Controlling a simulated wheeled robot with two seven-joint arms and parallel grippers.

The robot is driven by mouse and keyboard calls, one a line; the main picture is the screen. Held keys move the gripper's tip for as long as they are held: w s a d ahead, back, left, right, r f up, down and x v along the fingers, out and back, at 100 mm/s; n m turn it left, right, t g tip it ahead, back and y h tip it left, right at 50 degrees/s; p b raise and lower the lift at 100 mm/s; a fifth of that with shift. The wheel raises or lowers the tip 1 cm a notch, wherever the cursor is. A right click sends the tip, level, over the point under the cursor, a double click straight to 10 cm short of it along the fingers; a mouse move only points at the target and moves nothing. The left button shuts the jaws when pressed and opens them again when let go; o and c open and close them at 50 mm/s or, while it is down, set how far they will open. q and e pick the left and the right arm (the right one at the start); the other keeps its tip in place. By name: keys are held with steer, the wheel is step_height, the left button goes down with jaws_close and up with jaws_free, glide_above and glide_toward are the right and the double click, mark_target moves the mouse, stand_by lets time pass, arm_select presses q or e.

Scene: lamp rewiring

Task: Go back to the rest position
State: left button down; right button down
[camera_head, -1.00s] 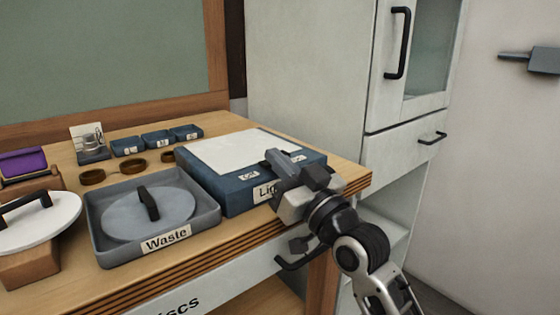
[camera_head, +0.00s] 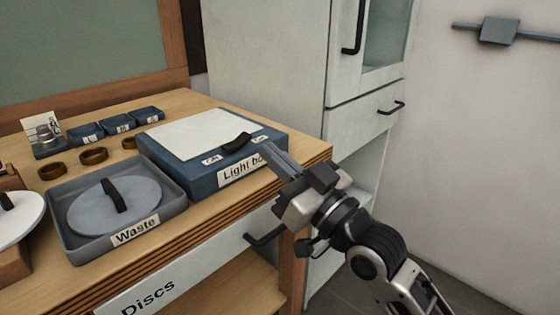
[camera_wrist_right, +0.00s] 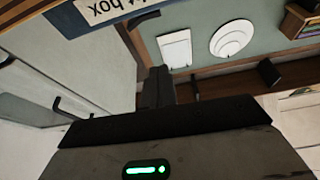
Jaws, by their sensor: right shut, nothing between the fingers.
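My right gripper (camera_head: 272,158) is shut and empty, just off the front right corner of the light box (camera_head: 205,183). It also shows in the right wrist view (camera_wrist_right: 158,75), with its fingers together and nothing between them. The light box is blue with a white top panel and a black handle or switch (camera_head: 237,142) on its front part. My left gripper is not in view.
A grey waste tray (camera_head: 68,240) holding a round lid stands left of the light box on the wooden table. Small blue bins (camera_head: 118,126) and brown rings (camera_head: 94,155) are behind it. A drawer handle (camera_head: 265,238) projects below the table edge. A white cabinet (camera_head: 268,60) stands behind.

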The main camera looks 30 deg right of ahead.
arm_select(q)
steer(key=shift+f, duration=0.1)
arm_select(e)
steer(key=shift+s+d+f, duration=0.1)
steer(key=shift+s+d, duration=0.05)
steer(key=shift+s, duration=0.2)
steer(key=shift+f, duration=0.1)
